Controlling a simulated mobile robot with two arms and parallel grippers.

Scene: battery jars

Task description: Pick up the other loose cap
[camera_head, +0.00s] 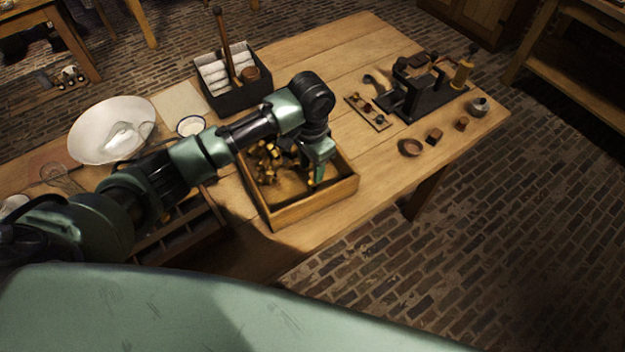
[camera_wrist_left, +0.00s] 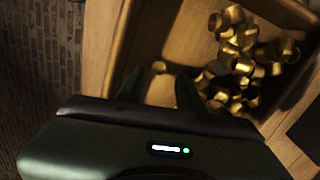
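A wooden tray (camera_head: 305,209) on the bench holds a heap of brass caps (camera_head: 268,165). In the left wrist view the heap (camera_wrist_left: 245,65) lies at the right inside the tray. My left gripper (camera_head: 318,178) points down into the tray. My right gripper is not in view.
The tray walls (camera_wrist_left: 121,45) rise close around my left gripper. A dark box with white rolls (camera_head: 225,80) stands behind. A black press (camera_head: 410,90), a small parts strip (camera_head: 368,112) and a small round dish (camera_head: 410,147) lie to the right. A white bowl (camera_head: 112,130) is left.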

